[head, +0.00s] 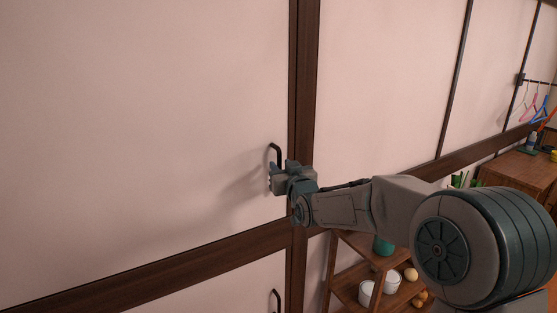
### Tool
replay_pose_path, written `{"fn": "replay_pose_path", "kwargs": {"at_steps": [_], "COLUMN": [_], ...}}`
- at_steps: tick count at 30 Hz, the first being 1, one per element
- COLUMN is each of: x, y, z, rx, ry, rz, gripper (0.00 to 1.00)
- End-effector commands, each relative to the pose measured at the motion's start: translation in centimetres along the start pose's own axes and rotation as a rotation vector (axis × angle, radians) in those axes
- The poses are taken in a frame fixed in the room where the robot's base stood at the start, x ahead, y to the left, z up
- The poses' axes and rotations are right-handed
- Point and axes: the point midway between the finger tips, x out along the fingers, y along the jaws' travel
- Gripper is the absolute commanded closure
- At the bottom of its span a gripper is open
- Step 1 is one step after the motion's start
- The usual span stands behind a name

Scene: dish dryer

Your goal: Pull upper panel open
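The upper panel (140,130) is a large pale panel with dark wooden framing along its right and lower edges. It appears closed, with no gap showing at its edge. Its dark curved handle (277,149) is near the right edge. My gripper (273,178) reaches in from the right and is at the lower part of the handle, covering it. The fingers are small and overlap the handle, so I cannot tell whether they are around it or beside it, or open or shut.
A lower panel (150,301) with a similar handle (276,300) is below the wooden rail (150,266). A wooden shelf (345,288) with white cups and a teal pot stands at the lower right. Hangers (541,104) hang at the far right.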

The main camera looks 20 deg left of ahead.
Motion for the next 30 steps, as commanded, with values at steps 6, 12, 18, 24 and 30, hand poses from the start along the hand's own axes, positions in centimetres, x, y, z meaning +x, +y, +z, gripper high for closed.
{"fn": "replay_pose_path", "kwargs": {"at_steps": [6,12,18,24,30], "x": [2.0,2.4,2.4,2.4,2.3], "y": [0.0,0.0,0.0,0.0,-0.1], "z": [-0.1,0.0,0.0,0.0,0.1], "rx": [0.000,0.000,0.000,0.000,0.000], "ry": [-0.001,0.000,0.000,0.000,0.001], "rz": [0.000,0.000,0.000,0.000,0.006], "gripper": [0.70,0.70,0.73,1.00,1.00]}}
